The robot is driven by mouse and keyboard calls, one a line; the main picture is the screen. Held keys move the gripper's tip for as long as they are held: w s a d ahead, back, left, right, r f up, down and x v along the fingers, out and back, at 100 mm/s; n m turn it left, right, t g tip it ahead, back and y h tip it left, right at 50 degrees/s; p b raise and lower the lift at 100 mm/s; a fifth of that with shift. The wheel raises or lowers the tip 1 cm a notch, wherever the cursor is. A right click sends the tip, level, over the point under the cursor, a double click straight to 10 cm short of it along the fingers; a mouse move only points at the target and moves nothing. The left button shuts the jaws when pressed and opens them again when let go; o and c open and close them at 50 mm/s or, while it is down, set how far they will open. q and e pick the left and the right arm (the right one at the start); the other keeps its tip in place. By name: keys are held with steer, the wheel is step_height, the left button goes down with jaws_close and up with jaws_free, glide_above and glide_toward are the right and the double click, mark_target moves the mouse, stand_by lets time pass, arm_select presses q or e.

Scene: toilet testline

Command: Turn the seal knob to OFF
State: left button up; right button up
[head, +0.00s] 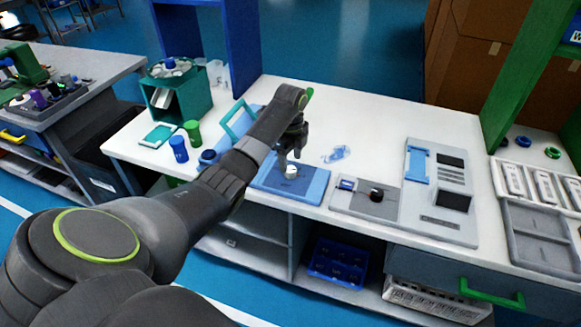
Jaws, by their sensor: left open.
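My left gripper (290,161) points down over a blue flat board (311,186) on the white table. It is open. A small white round piece (291,171) sits on the board just below the fingertips. I cannot tell whether the fingers touch it. To the right, a grey panel (352,205) carries a dark round knob (376,194) and a small blue-and-white part (347,184). I cannot read any label or setting, so I cannot tell for sure which part is the seal knob. My right gripper is out of view.
A grey device (440,222) with dark windows stands right of the panel. Blue (178,149) and green (193,132) cups, a teal box stand (190,106) and a tilted teal-handled piece (237,122) are at left. Grey trays (540,236) lie at far right.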

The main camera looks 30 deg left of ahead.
mark_target(290, 169)
arm_select(q)
steer(key=shift+f, duration=1.75)
steer(key=c, duration=1)
steer(key=shift+o, duration=0.2)
